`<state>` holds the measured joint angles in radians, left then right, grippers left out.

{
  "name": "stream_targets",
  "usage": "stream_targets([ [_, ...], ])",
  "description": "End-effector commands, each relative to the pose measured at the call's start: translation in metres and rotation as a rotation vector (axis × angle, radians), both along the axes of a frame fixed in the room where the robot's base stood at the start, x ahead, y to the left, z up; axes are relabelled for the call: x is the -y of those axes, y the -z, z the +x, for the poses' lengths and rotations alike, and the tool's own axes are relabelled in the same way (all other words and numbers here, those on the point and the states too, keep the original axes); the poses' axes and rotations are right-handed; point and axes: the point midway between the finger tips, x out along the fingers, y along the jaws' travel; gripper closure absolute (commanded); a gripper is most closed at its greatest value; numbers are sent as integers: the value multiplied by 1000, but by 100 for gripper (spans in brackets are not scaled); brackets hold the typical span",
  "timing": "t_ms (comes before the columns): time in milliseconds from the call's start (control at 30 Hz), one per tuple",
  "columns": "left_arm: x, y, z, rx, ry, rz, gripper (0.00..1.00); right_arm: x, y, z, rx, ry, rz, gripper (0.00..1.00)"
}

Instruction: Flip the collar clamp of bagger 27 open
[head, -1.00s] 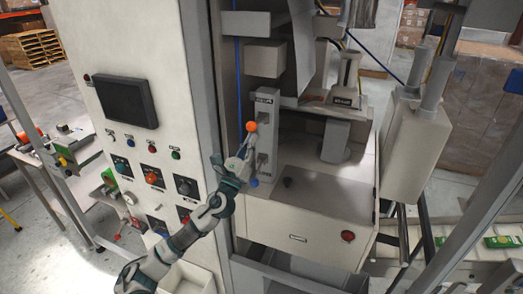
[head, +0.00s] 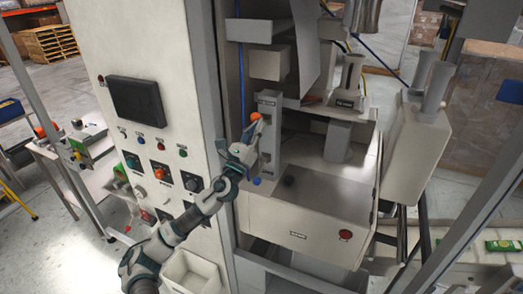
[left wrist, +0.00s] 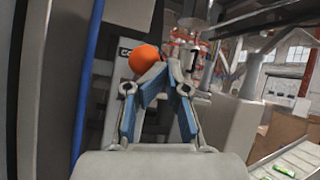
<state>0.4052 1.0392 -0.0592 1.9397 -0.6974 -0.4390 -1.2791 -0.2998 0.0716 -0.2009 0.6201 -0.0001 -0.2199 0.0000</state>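The collar clamp of the bagger appears as an orange ball knob (head: 254,116) on the front of a grey upright bracket (head: 269,135); its lever is mostly hidden by my gripper. My left gripper (head: 261,122) is at the knob, reaching up from lower left. In the left wrist view the two blue-padded fingers (left wrist: 167,66) lean inward and their tips come nearly together. The orange knob (left wrist: 146,58) shows just left of the tips, partly covered by the left finger. I see nothing clearly held between the tips. My right gripper is in no view.
A blue knob (head: 256,181) sits below the bracket. A control cabinet with a dark screen (head: 136,103) and several buttons stands left. A grey frame post (head: 201,80) rises between it and the bracket. A white housing with a red button (head: 345,234) lies lower right.

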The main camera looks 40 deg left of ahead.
Motion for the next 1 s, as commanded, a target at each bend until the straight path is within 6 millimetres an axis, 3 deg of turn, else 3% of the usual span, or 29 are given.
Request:
stream_targets([
  [33, -6, -7, -2, 11, -15, -3, 100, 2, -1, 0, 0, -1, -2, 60],
  [567, -4, -2, -7, 9, -14, -2, 100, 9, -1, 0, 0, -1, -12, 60],
  [1000, 14, 43, -63, 0, -2, 2, 100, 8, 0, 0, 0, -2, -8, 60],
])
